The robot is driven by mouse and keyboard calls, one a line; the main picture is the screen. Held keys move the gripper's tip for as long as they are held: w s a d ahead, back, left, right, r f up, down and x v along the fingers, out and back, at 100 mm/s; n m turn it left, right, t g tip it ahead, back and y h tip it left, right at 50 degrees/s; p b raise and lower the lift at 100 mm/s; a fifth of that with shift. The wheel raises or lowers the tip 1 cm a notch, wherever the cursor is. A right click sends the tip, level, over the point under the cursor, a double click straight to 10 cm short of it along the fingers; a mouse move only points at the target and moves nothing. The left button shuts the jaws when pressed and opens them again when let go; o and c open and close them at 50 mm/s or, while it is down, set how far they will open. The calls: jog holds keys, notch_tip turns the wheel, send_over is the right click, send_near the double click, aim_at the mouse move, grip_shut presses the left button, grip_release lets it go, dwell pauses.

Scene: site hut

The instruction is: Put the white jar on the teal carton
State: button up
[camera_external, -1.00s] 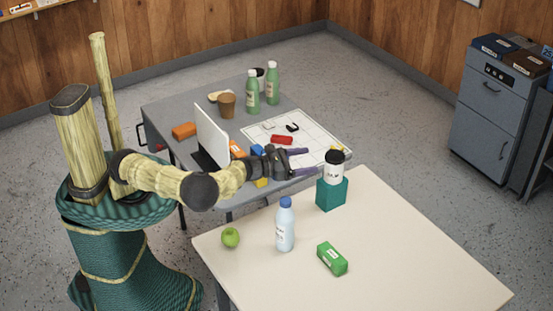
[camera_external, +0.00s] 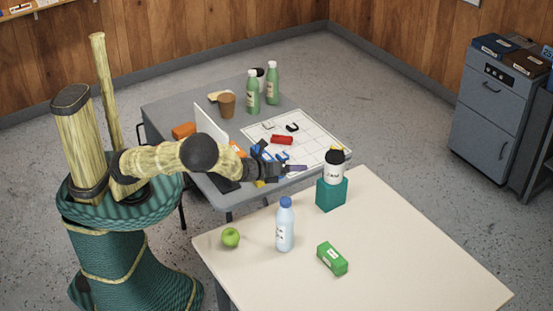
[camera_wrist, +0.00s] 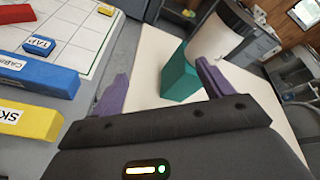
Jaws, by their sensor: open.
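The white jar (camera_external: 333,173) with a black lid stands upright on top of the teal carton (camera_external: 331,194), near the back left edge of the cream table. In the wrist view the white jar (camera_wrist: 216,42) is beyond the right finger, and the teal carton (camera_wrist: 178,82) shows between the fingers. My gripper (camera_external: 302,168) is open and empty, to the left of the jar and apart from it in the external view. Its purple fingers (camera_wrist: 161,70) are spread in the wrist view. The underside of the jar is hidden.
On the cream table (camera_external: 410,240) are a blue-capped bottle (camera_external: 285,228), a green apple (camera_external: 230,238) and a green box (camera_external: 332,259). The grey table behind holds a laptop, green bottles (camera_external: 272,84), a brown cup (camera_external: 227,105) and several blocks. The cream table's right side is clear.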

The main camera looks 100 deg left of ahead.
jog(key=s+d+f+n+g+h, duration=0.45)
jog(key=s+d+n, duration=0.4)
jog(key=n, duration=0.35)
jog(key=s+d+r+n+g+h, duration=0.4)
jog(key=s+d+r+n, duration=0.4)
jog(key=s+d, duration=0.2)
jog(key=d, duration=0.2)
jog(key=shift+s+d+r, duration=0.35)
jog(key=shift+s, duration=0.05)
